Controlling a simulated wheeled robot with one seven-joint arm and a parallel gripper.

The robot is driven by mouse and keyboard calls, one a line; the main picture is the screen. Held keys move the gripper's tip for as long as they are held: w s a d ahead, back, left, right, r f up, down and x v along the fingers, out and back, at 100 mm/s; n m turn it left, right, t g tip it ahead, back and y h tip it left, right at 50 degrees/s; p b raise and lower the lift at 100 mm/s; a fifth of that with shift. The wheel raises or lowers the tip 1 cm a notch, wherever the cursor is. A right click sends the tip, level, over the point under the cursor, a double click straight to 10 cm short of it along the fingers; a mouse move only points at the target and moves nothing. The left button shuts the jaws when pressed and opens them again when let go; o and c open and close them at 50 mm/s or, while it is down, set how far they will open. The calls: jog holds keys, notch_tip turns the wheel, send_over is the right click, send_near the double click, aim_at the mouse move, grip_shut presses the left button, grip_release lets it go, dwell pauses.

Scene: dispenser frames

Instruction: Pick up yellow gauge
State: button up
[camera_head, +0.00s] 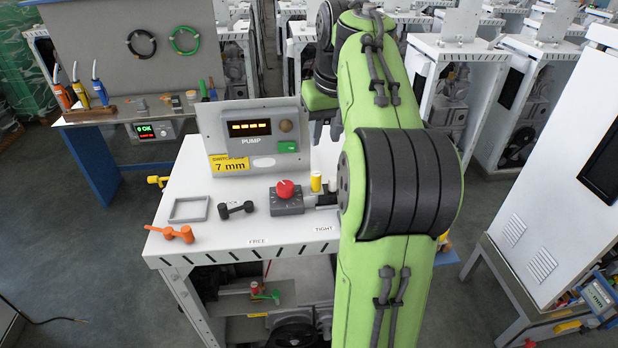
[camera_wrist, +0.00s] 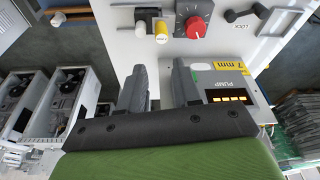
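A yellow dumbbell-shaped gauge (camera_head: 158,181) lies at the left edge of the white table in the head view; I cannot make it out in the wrist view. An orange gauge (camera_head: 172,233) lies at the front left corner. A dark gauge (camera_head: 236,209) lies near the middle and also shows in the wrist view (camera_wrist: 245,14). My gripper (camera_head: 325,130) hangs behind the pump panel's right side, well right of the yellow gauge. In the wrist view its two dark fingers (camera_wrist: 162,80) stand apart with nothing between them.
The pump panel (camera_head: 250,138) with a yellow 7 mm label stands at the table's back. A red knob (camera_head: 285,189) and a small yellow cylinder (camera_head: 316,181) are to the right. A grey square frame (camera_head: 189,209) lies at the left. The table's front middle is clear.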

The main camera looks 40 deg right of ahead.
jog(key=b, duration=0.2)
send_near(316, 174)
jog(key=x, duration=0.5)
jog(key=shift+s+d, duration=0.1)
jog(key=x, duration=0.5)
jog(key=shift+w+f, duration=0.25)
jog(key=shift+s+r, duration=0.1)
jog(key=shift+c, duration=0.7)
grip_shut()
